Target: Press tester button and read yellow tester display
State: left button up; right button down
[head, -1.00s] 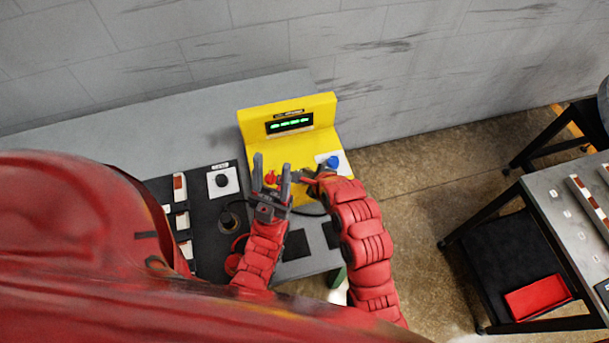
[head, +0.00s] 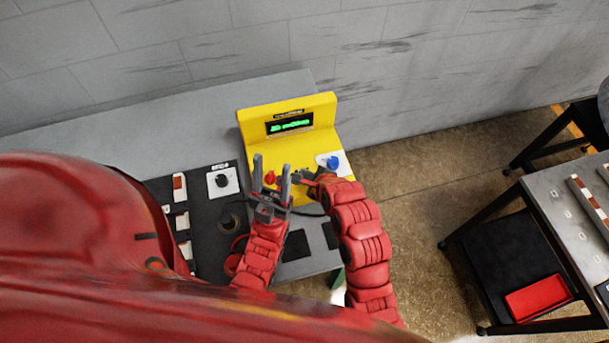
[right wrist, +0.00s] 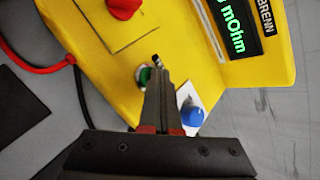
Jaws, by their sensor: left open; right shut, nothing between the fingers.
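The yellow tester (head: 315,143) stands on the bench against the wall. Its display (head: 290,125) is lit with green characters, too small to read fully in the head view. In the right wrist view the display (right wrist: 230,25) shows a cut-off reading ending in "mOhm". My right gripper (right wrist: 158,78) is shut and empty, its tips at the green button (right wrist: 143,76) and partly covering it. Whether it presses the button I cannot tell. My right gripper (head: 302,176) also shows at the tester's front in the head view. My left gripper (head: 272,166) is open and empty, in front of the tester's left side.
A blue knob (head: 333,162) on a white plate sits right of my right gripper. A red knob-like part (head: 270,177) shows between my left fingers. A black panel (head: 207,215) lies left of the tester. A cart with a red tray (head: 538,298) stands at the right.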

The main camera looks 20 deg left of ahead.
jog(key=shift+r+p, duration=0.4)
jog(key=shift+r, duration=0.35)
jog(key=shift+r+p, duration=1.3)
jog(key=shift+r, duration=1.3)
jog(key=shift+f, duration=0.1)
